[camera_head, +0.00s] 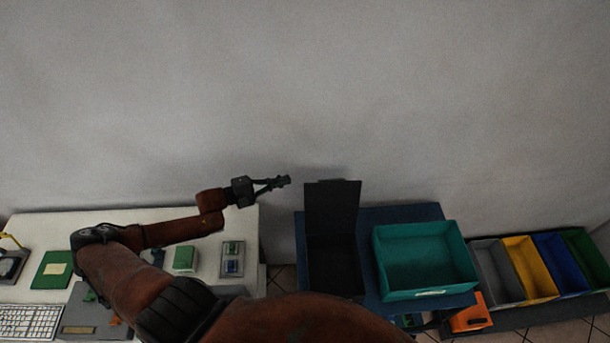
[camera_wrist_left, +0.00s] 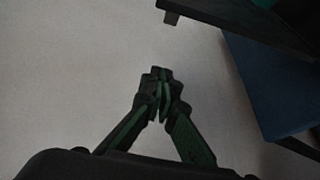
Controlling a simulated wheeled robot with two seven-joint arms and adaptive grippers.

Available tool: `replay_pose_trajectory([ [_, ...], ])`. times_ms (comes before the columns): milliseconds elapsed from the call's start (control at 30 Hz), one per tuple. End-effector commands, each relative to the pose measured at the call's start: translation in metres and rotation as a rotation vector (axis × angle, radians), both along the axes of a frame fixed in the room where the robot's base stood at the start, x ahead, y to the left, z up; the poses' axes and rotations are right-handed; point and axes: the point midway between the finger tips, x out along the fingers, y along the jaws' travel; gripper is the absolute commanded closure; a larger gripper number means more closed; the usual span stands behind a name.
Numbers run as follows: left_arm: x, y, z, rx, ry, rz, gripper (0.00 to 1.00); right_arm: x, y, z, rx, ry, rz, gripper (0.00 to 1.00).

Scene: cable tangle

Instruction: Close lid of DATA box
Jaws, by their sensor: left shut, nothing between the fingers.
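A black box (camera_head: 334,264) stands on the blue table between the white table and a teal bin. Its black lid (camera_head: 331,208) is open and stands upright at the back. I cannot read any label on it. My left gripper (camera_head: 284,181) is shut and empty, left of the lid's upper part and apart from it. In the left wrist view the shut fingers (camera_wrist_left: 161,80) meet over bare wall. A dark lid edge (camera_wrist_left: 235,25) shows there at the upper right. My right gripper is not in view.
A teal bin (camera_head: 424,290) sits right of the black box on the blue table (camera_head: 405,214). Grey, yellow, blue and green bins (camera_head: 530,265) stand farther right. The white table (camera_head: 110,218) at left holds a keyboard and small boxes. The wall is behind.

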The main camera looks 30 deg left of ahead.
Motion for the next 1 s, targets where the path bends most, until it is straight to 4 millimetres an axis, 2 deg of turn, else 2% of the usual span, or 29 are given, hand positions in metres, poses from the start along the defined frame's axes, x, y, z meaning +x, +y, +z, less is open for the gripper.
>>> replay_pose_trajectory([
  [267,0.049,-0.038,0.000,-0.002,-0.007,-0.022,1.00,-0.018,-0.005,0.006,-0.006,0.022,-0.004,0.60],
  [567,0.088,-0.065,-0.005,-0.001,-0.005,-0.021,1.00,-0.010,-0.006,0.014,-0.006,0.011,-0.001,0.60],
  [800,0.063,-0.080,0.002,-0.001,-0.002,-0.020,1.00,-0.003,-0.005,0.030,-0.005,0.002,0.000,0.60],
  [1000,0.055,-0.085,0.004,0.001,-0.003,-0.018,1.00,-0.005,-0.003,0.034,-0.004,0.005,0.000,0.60],
])
